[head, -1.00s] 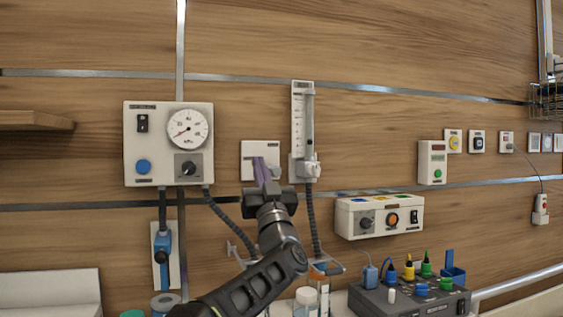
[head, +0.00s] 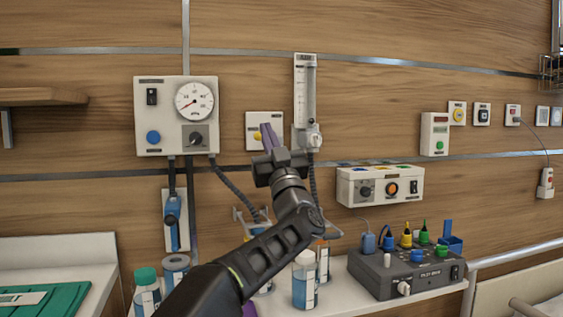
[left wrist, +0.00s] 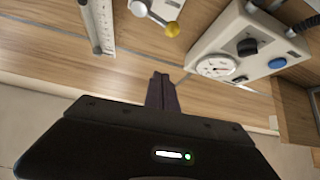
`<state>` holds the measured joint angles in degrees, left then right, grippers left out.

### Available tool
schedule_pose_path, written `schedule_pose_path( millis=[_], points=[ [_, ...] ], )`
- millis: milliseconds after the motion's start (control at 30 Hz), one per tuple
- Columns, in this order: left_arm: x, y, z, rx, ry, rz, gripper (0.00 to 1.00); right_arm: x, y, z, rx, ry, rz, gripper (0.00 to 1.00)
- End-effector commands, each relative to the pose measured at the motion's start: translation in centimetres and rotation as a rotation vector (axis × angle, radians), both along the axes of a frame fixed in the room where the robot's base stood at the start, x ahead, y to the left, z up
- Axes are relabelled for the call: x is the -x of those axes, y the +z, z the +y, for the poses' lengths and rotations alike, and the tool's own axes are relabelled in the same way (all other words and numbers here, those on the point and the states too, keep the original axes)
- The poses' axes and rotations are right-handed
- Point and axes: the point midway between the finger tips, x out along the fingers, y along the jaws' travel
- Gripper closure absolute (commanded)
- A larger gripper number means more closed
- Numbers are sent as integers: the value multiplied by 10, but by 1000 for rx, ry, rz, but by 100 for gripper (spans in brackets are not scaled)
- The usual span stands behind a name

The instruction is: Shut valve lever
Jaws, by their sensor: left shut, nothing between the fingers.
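My right gripper cannot be made out.
Left of the plate is a gauge box (head: 175,140); close on its right is a flowmeter tube (head: 304,95). A control box (head: 380,186) is further right. Below, bottles (head: 305,280) and a grey device (head: 405,274) stand on a shelf.

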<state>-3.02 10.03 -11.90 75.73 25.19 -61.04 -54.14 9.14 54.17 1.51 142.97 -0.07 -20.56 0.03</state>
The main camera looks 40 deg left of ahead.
Motion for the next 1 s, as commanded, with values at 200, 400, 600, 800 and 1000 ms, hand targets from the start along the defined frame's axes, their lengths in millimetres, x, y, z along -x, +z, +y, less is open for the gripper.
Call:
schedule_pose_path(
  millis=[200,400,600,800,1000],
  points=[
    [18,-31,-25,1,0,1,100,0,-12,1,-1,1,0,64],
    [32,-51,-45,0,0,0,100,0,-16,1,-1,0,1,64],
    [37,-58,-53,0,2,-1,100,0,-17,1,-1,0,1,64],
    [37,-58,-53,0,2,-1,100,0,-17,1,-1,0,1,64],
    [37,-58,-53,-1,2,0,100,0,-17,1,-1,0,1,64]
  ],
)
